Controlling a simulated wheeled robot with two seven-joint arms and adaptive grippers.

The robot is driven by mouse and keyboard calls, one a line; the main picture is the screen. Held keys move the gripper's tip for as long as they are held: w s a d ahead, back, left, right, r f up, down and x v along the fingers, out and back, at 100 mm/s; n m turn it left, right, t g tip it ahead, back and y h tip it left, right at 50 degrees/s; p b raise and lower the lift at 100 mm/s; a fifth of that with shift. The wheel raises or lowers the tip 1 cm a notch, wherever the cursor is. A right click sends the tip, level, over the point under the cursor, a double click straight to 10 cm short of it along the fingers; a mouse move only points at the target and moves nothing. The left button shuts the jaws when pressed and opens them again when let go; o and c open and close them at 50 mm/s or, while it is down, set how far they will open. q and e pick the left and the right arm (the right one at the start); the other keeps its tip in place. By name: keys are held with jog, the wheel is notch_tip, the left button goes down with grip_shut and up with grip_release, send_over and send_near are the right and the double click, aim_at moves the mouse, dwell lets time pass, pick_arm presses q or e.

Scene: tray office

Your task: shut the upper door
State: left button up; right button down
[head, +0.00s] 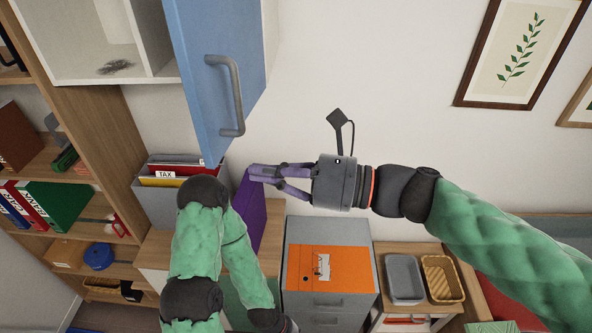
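The upper door (212,93) is a blue panel with a grey bar handle (232,96). It stands open, swung out from the white wall cabinet (165,30), whose inside shows at the upper left. My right gripper (256,173) has purple fingers that come together at their tips, with nothing seen between them. It points left, below and to the right of the door's lower edge, apart from the handle. My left arm bends down in the lower middle; its gripper is out of view.
Below stand a grey file box (150,205) with folders, a purple upright object (247,215), and a grey drawer unit with an orange top (335,268). A wooden shelf stands left. The wall right of the door is clear up to a framed leaf picture (520,55).

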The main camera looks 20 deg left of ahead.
aim_at(214, 165)
jog(key=a, duration=0.5)
jog(key=shift+s+a+p, duration=0.2)
jog(key=shift+a+p, duration=0.2)
